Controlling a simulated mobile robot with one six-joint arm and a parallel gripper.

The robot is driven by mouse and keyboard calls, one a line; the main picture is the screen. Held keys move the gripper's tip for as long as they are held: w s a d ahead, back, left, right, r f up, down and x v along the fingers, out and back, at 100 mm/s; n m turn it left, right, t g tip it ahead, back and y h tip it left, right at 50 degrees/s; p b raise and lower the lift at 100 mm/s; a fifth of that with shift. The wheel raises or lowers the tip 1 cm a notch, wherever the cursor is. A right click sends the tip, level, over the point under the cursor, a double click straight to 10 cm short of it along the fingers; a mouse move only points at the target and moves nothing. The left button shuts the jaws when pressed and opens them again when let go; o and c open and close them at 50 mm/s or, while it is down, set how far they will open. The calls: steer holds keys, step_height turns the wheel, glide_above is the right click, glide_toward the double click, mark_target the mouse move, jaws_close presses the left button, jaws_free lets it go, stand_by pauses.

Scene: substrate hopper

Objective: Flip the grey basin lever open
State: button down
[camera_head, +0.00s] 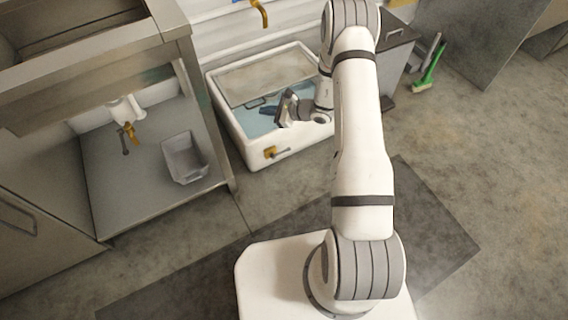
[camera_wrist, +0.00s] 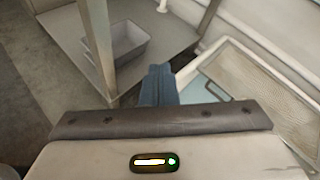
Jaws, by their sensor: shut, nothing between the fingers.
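A valve (camera_head: 129,130) with a brass-coloured body and a dark grey lever (camera_head: 124,146) hangs from a white pipe at the back of the open cabinet bay, left in the head view. The lever points downward. A grey basin (camera_head: 184,160) sits on the bay's floor, to the right of the valve; it also shows in the wrist view (camera_wrist: 128,45). My gripper (camera_head: 264,109), with dark blue fingers, is over the white sink, well to the right of the valve and apart from it. In the wrist view its fingers (camera_wrist: 159,75) are together and empty.
A white floor sink (camera_head: 232,126) with a mesh panel (camera_head: 266,76) has a yellow valve (camera_head: 270,153) on its front. The cabinet's right post (camera_head: 207,120) stands between my gripper and the bay. A green brush (camera_head: 428,76) is at the right.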

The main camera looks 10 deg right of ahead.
steer(key=d+f+m+t+h+b, duration=0.2)
steer(key=d+f+m, duration=0.1)
steer(key=f, duration=0.8)
steer(key=d+f+m+t+h+b, duration=0.1)
steer(key=d+f+m+b, duration=0.15)
steer(key=f, duration=0.85)
steer(key=m+t+h+b, duration=0.1)
steer(key=m+h+b, duration=0.2)
steer(key=m+h, duration=0.25)
glide_toward(281, 152)
steer(key=s+d+f, duration=0.3)
steer(key=f, duration=0.3)
steer(key=shift+y, duration=0.45)
steer(key=shift+w+d, duration=0.1)
steer(key=b+x, duration=0.4)
steer(key=x, duration=0.6)
steer(key=shift+f+b, duration=0.15)
steer(key=shift+b, duration=0.2)
steer(key=shift+w+r, duration=0.15)
steer(key=shift+r, duration=1)
steer(key=shift+w+r, duration=0.15)
steer(key=shift+r, duration=0.95)
